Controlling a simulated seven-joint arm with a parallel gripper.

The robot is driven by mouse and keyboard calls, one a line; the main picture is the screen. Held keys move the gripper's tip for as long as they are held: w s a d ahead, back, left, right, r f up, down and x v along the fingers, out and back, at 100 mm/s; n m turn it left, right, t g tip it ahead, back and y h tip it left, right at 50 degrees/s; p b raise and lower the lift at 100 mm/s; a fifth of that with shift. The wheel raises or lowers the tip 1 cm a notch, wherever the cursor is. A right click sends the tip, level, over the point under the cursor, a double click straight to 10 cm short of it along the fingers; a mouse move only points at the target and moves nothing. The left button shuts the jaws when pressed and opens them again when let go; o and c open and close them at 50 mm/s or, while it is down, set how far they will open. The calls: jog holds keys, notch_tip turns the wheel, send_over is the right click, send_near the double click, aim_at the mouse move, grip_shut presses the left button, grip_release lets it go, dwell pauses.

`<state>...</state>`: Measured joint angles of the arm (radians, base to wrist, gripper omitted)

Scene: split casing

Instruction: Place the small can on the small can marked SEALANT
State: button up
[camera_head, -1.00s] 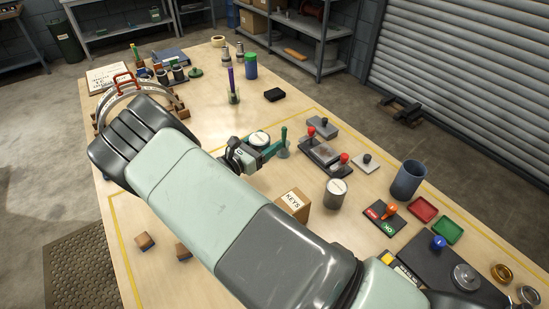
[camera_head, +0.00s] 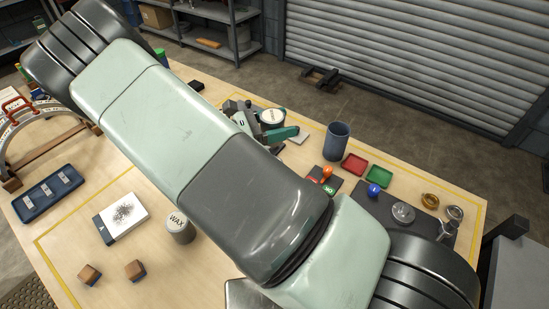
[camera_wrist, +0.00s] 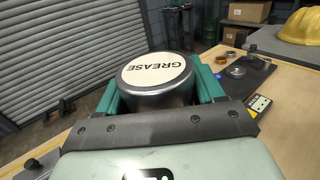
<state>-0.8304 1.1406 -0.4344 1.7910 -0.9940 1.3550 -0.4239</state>
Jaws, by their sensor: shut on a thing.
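My gripper (camera_wrist: 158,88) is shut on a small silver can with a white lid reading GREASE (camera_wrist: 155,68). Its green fingers lie on either side of the can. The held can (camera_head: 272,116) also shows in the head view, upright above the far side of the table. Another small can, marked WAX (camera_head: 179,228), stands upright on the table to the left of my arm. I see no can marked SEALANT in either current view. My arm covers much of the middle of the table.
A blue-grey cup (camera_head: 337,141), a red tray (camera_head: 354,164) and a green tray (camera_head: 379,175) stand right of my gripper. A yellow hard hat (camera_wrist: 301,27) shows in the wrist view.

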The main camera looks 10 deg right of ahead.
notch_tip(320, 180, down, 9)
dwell(0.4)
jog(key=shift+f, duration=0.15)
jog(key=o, duration=1.2)
